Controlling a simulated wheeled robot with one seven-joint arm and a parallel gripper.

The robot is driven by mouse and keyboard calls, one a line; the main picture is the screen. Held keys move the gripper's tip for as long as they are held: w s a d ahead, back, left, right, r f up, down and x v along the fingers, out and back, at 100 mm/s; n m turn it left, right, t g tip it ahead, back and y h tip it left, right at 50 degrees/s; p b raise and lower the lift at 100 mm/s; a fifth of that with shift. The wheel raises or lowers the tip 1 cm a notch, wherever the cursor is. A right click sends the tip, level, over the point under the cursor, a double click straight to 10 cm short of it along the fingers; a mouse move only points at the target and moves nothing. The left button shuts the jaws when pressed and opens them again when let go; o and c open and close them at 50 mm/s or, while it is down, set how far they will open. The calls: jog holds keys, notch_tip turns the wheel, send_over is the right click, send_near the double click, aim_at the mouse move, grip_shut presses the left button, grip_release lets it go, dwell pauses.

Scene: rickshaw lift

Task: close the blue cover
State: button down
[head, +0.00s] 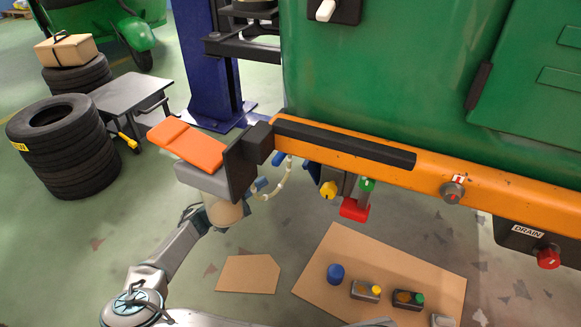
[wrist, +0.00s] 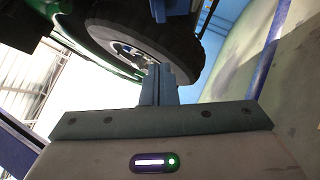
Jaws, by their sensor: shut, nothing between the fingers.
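My gripper (head: 262,184) is left of centre in the head view, low beside the end of the orange beam (head: 345,153). Its narrow blue fingers are together and empty in the wrist view (wrist: 160,82). A small blue part (head: 278,158) shows just under the beam, close to the fingers; I cannot tell for sure whether it is the blue cover or how far it stands open. Another blue piece (wrist: 172,8) shows beyond the fingers at the top of the wrist view.
A yellow knob (head: 328,190), a red-and-green fitting (head: 355,207) and a pale hose (head: 285,183) hang under the beam. Cardboard (head: 318,290) on the floor carries a blue cap (head: 336,273) and small parts. Stacked tyres (head: 62,150) and a blue post (head: 209,65) stand behind.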

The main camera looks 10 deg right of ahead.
aim_at(312, 168)
jog(key=s+b+x, duration=0.2)
jog(key=b+x, duration=0.1)
jog(key=x, duration=0.7)
jog(key=shift+s+d+r, duration=0.25)
jog(key=shift+s+r, duration=0.1)
jog(key=shift+r, duration=0.05)
